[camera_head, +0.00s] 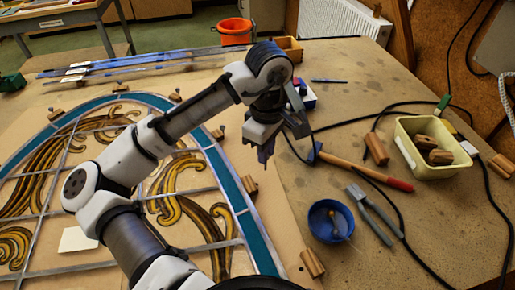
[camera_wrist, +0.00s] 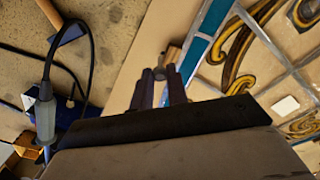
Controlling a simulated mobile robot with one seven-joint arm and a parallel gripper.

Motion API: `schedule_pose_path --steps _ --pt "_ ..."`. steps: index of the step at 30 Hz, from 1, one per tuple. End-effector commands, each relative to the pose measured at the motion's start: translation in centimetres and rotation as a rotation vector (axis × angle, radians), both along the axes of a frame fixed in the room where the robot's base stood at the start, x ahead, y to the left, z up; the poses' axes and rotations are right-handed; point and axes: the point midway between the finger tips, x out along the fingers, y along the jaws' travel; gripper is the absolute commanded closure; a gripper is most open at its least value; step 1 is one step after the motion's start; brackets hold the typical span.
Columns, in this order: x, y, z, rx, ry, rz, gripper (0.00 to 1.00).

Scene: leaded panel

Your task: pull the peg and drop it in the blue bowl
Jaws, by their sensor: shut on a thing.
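My gripper (camera_head: 265,156) hangs over the right edge of the leaded panel (camera_head: 243,200), left of and behind the blue bowl. In the wrist view the fingers (camera_wrist: 160,88) are shut on a small grey round-headed peg (camera_wrist: 159,73), beside a wooden block (camera_wrist: 173,54). Most of the peg is hidden by the fingers, and I cannot tell whether its tip is still in the board. The blue bowl (camera_head: 318,229) stands on the table at the front right, with small brownish things inside. It does not show clearly in the wrist view.
A hammer (camera_head: 365,172) and a grey two-pronged tool (camera_head: 375,215) lie near the bowl. Black cables cross the table's right side. A cream tub (camera_head: 405,148) holds wooden blocks. More blocks and pegs line the panel's edge. An orange bucket (camera_head: 235,32) stands behind.

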Motion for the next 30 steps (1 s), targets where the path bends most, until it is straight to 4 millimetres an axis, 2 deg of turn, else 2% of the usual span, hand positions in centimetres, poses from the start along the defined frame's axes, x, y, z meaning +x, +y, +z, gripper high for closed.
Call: schedule_pose_path --steps 6,13,17,24,30 --pt "-2.3 -3.4 2.1 0.001 -0.002 -0.007 1.00" --pt "-4.9 -7.0 3.1 0.001 -0.002 -0.008 1.00" --pt "-6.4 -9.1 2.9 0.001 -0.001 -0.008 1.00" --pt "-8.9 -12.7 1.4 0.002 0.001 -0.007 1.00" --pt "-10.3 -14.6 0.3 0.001 0.001 -0.004 1.00"
